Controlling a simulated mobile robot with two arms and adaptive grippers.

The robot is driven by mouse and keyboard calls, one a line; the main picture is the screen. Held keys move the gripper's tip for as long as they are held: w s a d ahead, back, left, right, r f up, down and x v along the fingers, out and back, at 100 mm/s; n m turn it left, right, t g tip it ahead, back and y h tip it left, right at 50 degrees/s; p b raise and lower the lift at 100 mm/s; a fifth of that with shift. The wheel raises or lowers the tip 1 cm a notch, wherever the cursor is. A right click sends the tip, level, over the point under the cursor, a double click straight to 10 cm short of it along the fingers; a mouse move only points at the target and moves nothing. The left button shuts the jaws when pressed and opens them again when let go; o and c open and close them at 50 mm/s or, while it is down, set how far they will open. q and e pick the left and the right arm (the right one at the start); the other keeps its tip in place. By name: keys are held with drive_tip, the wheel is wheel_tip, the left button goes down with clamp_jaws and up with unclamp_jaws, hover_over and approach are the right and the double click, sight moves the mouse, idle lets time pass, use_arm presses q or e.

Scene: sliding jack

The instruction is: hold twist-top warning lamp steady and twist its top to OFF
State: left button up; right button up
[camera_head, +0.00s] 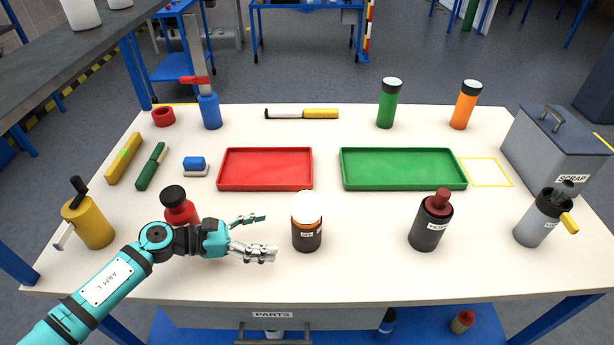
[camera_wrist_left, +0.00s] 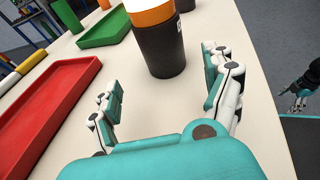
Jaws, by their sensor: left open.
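The warning lamp (camera_head: 307,236) stands upright on the table, with a dark body, an orange band and a white top. A small label on its body is too small to read surely. In the left wrist view the lamp (camera_wrist_left: 160,48) stands ahead of the fingers, its top cut off by the frame. My left gripper (camera_head: 267,236) is open and empty, just left of the lamp and apart from it. Its fingers (camera_wrist_left: 165,82) point toward the body in the wrist view. A dark gripper-like part (camera_wrist_left: 300,90), probably my right gripper, shows at that view's right edge.
A red bottle (camera_head: 180,208) stands close behind my left wrist. A red tray (camera_head: 265,185) and green tray (camera_head: 403,186) lie behind the lamp. A dark canister with a red top (camera_head: 431,222) stands to its right. Bare table lies between them.

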sight(297, 235)
use_arm(q)
drive_tip(key=shift+a, duration=0.15)
drive_tip(key=d, duration=0.3)
drive_tip(key=shift+w+f+m, duration=0.2)
drive_tip(key=shift+f+m, duration=0.1)
drive_tip(key=shift+f, duration=0.05)
drive_tip(key=b+x, duration=0.1)
drive_tip(key=x, duration=0.4)
drive_tip(key=shift+d+f, duration=0.25)
drive_tip(key=shift+f, duration=0.05)
drive_tip(key=shift+w+d, duration=0.2)
drive_tip(key=shift+d, duration=0.25)
drive_tip(key=c, duration=0.9)
use_arm(e)
drive_tip(key=s, duration=0.1)
drive_tip(key=s+f, duration=0.1)
drive_tip(key=shift+s+f, duration=0.3)
drive_tip(key=shift+s, duration=0.05)
drive_tip(key=shift+w, duration=0.15)
